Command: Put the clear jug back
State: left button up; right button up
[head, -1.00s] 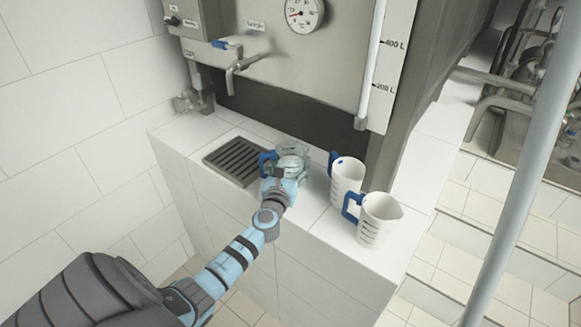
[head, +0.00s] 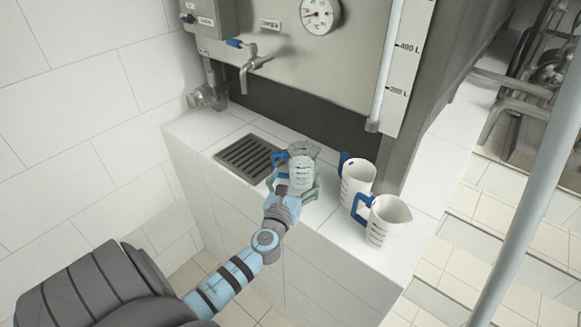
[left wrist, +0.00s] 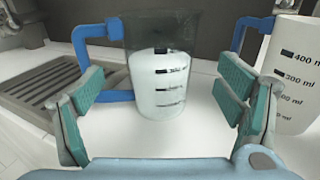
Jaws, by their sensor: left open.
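The clear jug (head: 301,172), with a blue handle, stands upright on the white tiled ledge just right of the drain grate. In the left wrist view the clear jug (left wrist: 160,82) holds whitish contents marked with dark lines, and its blue handle is on the left. My left gripper (head: 293,190) is open in front of the jug. In the left wrist view its teal finger pads (left wrist: 158,100) stand apart, one on each side of the jug, with gaps between pads and jug. My right gripper is not in view.
Two white jugs with blue handles, one behind (head: 357,180) and one nearer (head: 384,222), stand to the right on the ledge (head: 330,224). The drain grate (head: 250,158) lies left. A tap (head: 250,70) hangs from the steel tank (head: 330,55) above.

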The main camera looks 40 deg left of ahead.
pick_arm(q)
jog(key=v, duration=0.5)
jog(key=shift+s+d, duration=0.1)
jog(key=shift+s, duration=0.2)
